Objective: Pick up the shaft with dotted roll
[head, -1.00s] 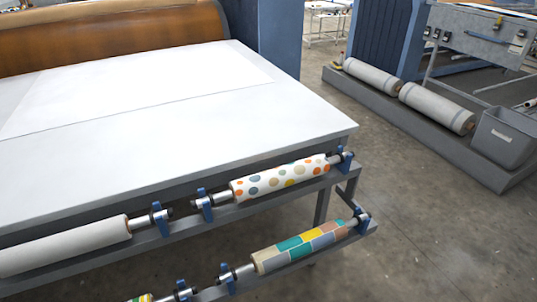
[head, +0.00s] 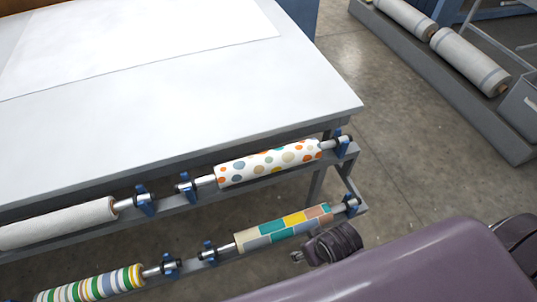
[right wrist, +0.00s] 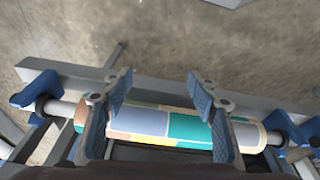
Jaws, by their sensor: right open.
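The shaft with the dotted roll (head: 268,162) rests in blue holders on the upper rail at the table's front. The roll is white with orange, blue and yellow dots, and bare metal shaft shows at both ends. My right gripper (head: 300,256) is low, by the lower rail, beside the colour-block roll (head: 284,230), away from the dotted roll. In the right wrist view my right gripper (right wrist: 161,85) is open and empty, its blue fingers spread along the colour-block roll (right wrist: 165,126). Whether they touch it I cannot tell. My left gripper is not in view.
A plain white roll (head: 60,223) lies left of the dotted roll on the upper rail. A striped roll (head: 90,286) lies on the lower rail. The white table (head: 190,120) stands behind. Open floor (head: 420,160) lies to the right, with grey rolls (head: 470,62) beyond.

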